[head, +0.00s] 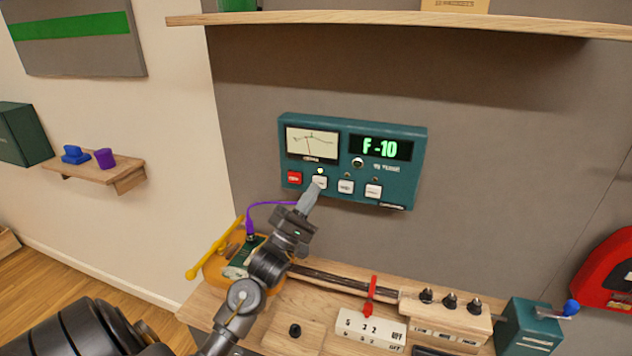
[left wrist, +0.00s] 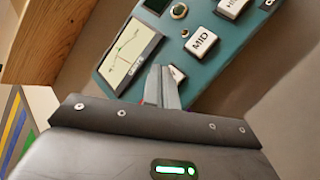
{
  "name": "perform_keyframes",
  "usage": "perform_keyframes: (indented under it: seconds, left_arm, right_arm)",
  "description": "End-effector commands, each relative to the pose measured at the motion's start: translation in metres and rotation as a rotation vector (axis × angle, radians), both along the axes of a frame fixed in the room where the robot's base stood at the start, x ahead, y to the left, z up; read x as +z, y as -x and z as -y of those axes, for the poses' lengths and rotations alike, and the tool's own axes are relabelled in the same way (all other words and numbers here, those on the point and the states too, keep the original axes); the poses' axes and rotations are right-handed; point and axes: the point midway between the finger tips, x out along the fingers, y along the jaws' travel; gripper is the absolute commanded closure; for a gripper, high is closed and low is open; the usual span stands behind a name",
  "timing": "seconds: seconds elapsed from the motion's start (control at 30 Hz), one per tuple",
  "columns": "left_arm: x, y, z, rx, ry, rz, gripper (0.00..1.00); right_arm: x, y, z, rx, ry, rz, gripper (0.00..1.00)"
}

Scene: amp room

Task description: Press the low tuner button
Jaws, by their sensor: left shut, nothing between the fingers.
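The tuner (head: 335,167) is a teal wall panel with a needle meter (head: 312,142) and a green display (head: 381,148) reading F -10. Its lower row has a red button (head: 294,177) and three white buttons. The leftmost white button (head: 319,181) sits beside the one marked MID (left wrist: 201,42); its label is hidden by my fingers. A small light above it looks lit. My left gripper (head: 314,188) is shut and empty, its tips at that button's lower edge. In the left wrist view, the fingers (left wrist: 161,78) cover part of this button (left wrist: 177,74); I cannot tell whether they touch.
A wooden bench (head: 212,302) below holds an orange instrument with a purple cable, a red-marked rod, a label block (head: 371,328) and a teal crank box (head: 528,328). A wooden shelf (head: 400,22) hangs above. A red object (head: 606,272) is at right.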

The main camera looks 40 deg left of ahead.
Motion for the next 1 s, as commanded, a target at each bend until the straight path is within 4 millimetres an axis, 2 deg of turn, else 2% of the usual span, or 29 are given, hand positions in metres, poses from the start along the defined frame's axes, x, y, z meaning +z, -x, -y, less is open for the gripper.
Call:
perform_keyframes:
  seconds: [0.23,0.7,1.0]
  left_arm:
    - [0.001,0.004,0.002,-0.001,0.001,-0.001,1.0]
    - [0.001,0.044,0.016,-0.001,0.001,-0.001,1.0]
    - [0.0,0.047,0.016,0.0,0.0,0.0,1.0]
  right_arm:
    - [0.003,0.0,0.001,0.001,0.002,0.0,0.64]
    - [0.022,0.0,0.001,0.001,0.002,0.0,0.64]
    - [0.022,0.0,0.001,0.001,0.001,0.0,0.64]
